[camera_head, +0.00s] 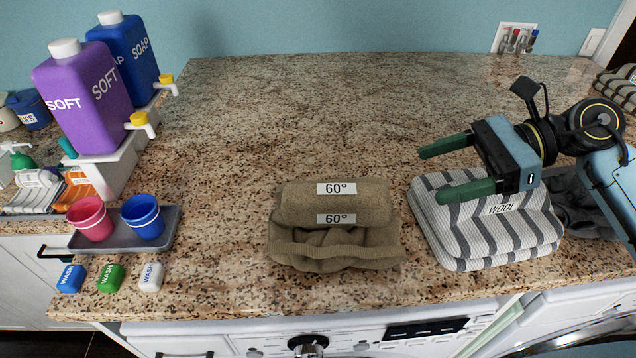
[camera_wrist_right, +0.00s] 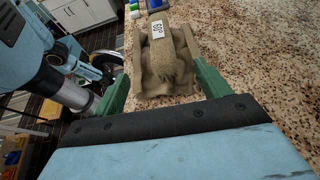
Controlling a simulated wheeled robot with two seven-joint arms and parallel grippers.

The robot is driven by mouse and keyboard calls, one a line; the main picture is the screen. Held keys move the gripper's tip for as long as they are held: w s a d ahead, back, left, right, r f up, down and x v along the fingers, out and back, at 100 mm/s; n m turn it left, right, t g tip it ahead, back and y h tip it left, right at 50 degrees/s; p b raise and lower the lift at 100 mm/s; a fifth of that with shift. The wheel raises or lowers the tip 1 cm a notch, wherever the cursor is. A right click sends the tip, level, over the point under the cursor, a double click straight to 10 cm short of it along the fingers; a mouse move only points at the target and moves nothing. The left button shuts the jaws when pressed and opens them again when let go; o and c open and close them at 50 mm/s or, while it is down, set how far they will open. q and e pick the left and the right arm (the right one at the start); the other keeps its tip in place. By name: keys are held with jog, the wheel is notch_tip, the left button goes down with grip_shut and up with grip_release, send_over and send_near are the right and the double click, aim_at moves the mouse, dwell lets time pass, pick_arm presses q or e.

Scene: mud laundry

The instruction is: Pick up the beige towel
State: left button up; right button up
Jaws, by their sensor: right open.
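The beige towel (camera_head: 335,205) is a rolled, brownish-beige bundle with "60°" labels, and a crumpled fold of it lies at the front, on the granite counter in the middle of the head view. In the right wrist view the beige towel (camera_wrist_right: 165,62) shows ahead, between the two green fingers. My right gripper (camera_head: 445,172) is open and empty, above the striped towel and to the right of the beige towel, with its fingers pointing left. It also shows in the right wrist view (camera_wrist_right: 158,85). My left gripper is not in view.
A grey-and-white striped towel (camera_head: 480,225) labelled "WOOL" lies under my right gripper. Soap bottles (camera_head: 95,95), a tray (camera_head: 172,238) with red and blue cups, and small wash blocks (camera_head: 110,278) stand at left. The counter behind the beige towel is clear.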

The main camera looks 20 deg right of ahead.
jog(key=p, duration=0.2)
send_near(366, 188)
jog(key=shift+s+a+f, duration=0.1)
jog(key=shift+a+f, duration=0.2)
jog(key=shift+a, duration=0.3)
jog(key=shift+a+f, duration=0.35)
jog(key=shift+a, duration=0.3)
jog(key=shift+x, duration=1.15)
jog(key=shift+w+a+f+p, duration=0.3)
jog(key=shift+w+a+f, duration=0.05)
jog(key=shift+a, duration=0.2)
jog(key=shift+w+a+p, duration=0.2)
jog(key=shift+a+p, duration=0.1)
jog(key=p+x, duration=0.1)
jog(key=x, duration=0.2)
jog(key=shift+w+a+p, duration=0.2)
jog(key=shift+w+p, duration=0.15)
jog(key=shift+w+a+f, duration=0.1)
jog(key=shift+a+f, duration=0.15)
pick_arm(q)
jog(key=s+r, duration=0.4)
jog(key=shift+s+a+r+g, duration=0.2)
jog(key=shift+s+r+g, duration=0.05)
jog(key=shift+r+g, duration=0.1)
pick_arm(e)
jog(key=c, duration=1.6)
